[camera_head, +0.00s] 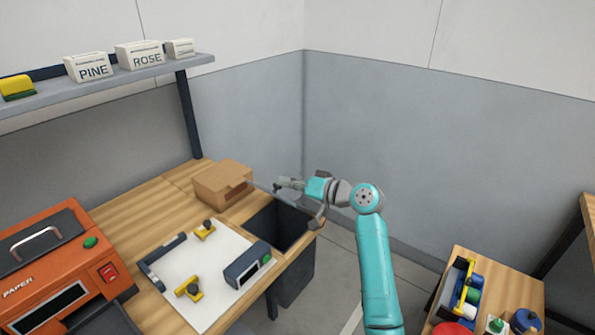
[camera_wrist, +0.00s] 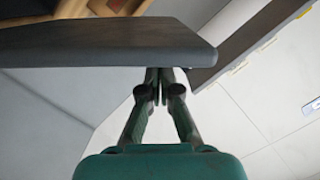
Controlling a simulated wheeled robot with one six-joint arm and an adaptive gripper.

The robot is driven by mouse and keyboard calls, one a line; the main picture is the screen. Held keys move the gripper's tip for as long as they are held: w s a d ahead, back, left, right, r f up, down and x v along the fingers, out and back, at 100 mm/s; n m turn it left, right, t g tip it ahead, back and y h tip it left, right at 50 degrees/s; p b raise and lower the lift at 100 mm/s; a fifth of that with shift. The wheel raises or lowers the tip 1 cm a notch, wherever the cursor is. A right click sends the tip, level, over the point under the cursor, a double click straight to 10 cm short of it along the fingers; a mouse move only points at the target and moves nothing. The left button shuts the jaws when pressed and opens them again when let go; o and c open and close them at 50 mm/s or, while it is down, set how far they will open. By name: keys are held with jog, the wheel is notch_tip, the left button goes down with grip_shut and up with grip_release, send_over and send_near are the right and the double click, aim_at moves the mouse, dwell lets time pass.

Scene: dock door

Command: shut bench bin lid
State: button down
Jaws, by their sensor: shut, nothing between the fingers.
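The bench bin (camera_head: 297,276) is a dark grey box set at the right end of the wooden bench. Its top is open and its dark inside shows. In the wrist view a dark flat panel, which looks like the bin lid (camera_wrist: 100,45), spans the upper left, just beyond my fingers. In the head view the lid is hard to make out, seemingly near edge-on behind the opening. My gripper (camera_head: 280,185) is above the far side of the bin, shut and empty. In the wrist view its fingertips (camera_wrist: 158,76) meet at the panel's edge; I cannot tell whether they touch it.
A cardboard box (camera_head: 222,184) stands on the bench left of my gripper. A white board (camera_head: 208,275) with yellow clamps lies in front, and an orange machine (camera_head: 62,264) is at left. A shelf (camera_head: 110,84) with labelled boxes hangs above. Open floor lies right of the bin.

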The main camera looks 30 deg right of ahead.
jog(key=s+a+f+n+h, duration=0.1)
jog(key=s+a+f+n, duration=0.2)
jog(key=a+f+n, duration=0.3)
jog(key=shift+a+f+n+h, duration=0.4)
jog(key=shift+a+f, duration=0.6)
jog(key=shift+f, duration=1.5)
jog(key=shift+f, duration=0.1)
